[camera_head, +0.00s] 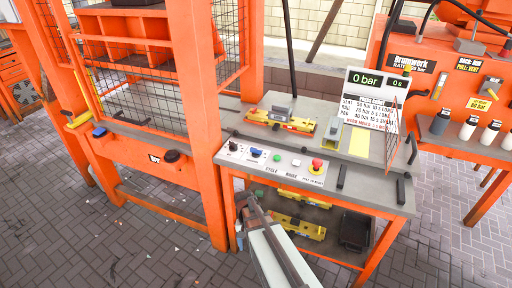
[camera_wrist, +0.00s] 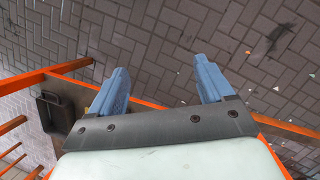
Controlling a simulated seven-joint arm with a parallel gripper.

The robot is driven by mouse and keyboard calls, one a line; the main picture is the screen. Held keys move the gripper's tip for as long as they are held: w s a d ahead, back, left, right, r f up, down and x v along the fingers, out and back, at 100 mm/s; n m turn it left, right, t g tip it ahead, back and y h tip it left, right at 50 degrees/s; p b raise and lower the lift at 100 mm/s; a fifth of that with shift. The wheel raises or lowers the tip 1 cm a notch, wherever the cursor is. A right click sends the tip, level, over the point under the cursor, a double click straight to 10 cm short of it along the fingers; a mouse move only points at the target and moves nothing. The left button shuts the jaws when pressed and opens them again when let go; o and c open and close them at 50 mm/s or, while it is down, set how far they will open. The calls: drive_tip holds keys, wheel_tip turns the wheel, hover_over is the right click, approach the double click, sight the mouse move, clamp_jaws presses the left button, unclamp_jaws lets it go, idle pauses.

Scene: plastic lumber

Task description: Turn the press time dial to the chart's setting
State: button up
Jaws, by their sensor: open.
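My gripper (camera_head: 245,205) is below and in front of the panel's left end, apart from the knobs. The wrist view shows its blue fingers (camera_wrist: 163,70) apart and empty.
An orange press frame (camera_head: 200,110) with mesh guards stands left of the panel. Yellow moulds (camera_head: 282,120) lie on the bench, and others on the shelf below. A black bin (camera_head: 356,231) sits on that shelf.

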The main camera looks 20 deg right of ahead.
drive_tip(key=w+d+r+m+t, duration=0.1)
drive_tip(key=w+d+r+m, duration=0.15)
drive_tip(key=w+r, duration=0.75)
wheel_tip(320, 180, up, 30)
drive_tip(key=m+t, duration=0.2)
drive_tip(key=t, duration=0.1)
hover_over(256, 149)
wheel_tip(256, 149, down, 13)
drive_tip(key=shift+w+f, duration=0.1)
drive_tip(key=shift+f, duration=0.1)
drive_tip(key=shift+c, duration=0.4)
drive_tip(key=c, duration=1)
drive_tip(key=shift+o, duration=0.2)
